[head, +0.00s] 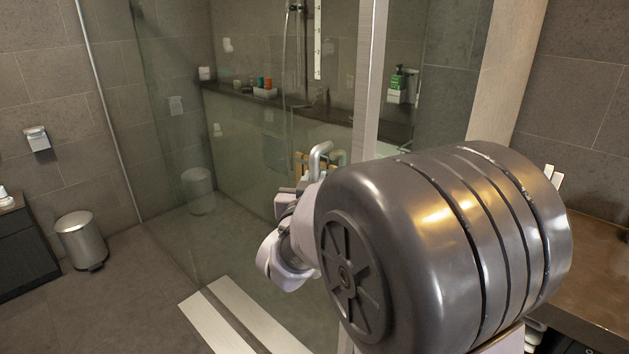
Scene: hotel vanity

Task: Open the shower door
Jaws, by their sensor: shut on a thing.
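The shower door (240,130) is a clear glass panel left of a pale vertical post (370,75). I cannot tell from this one view how far it stands open. A curved silver handle (321,149) shows in front of the glass, near the post. My gripper (309,178) is at this handle and shut on it. The fingertips are small and partly hidden by my own wrist. My large dark arm link covers the lower right, hiding the post's lower part and part of the floor.
Pale threshold strips (235,315) lie on the floor below the glass. A steel bin (82,240) and a dark cabinet (25,250) stand at the left, with open floor in front. A ledge with bottles (262,90) runs inside the shower. A brown counter (600,265) is at the right.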

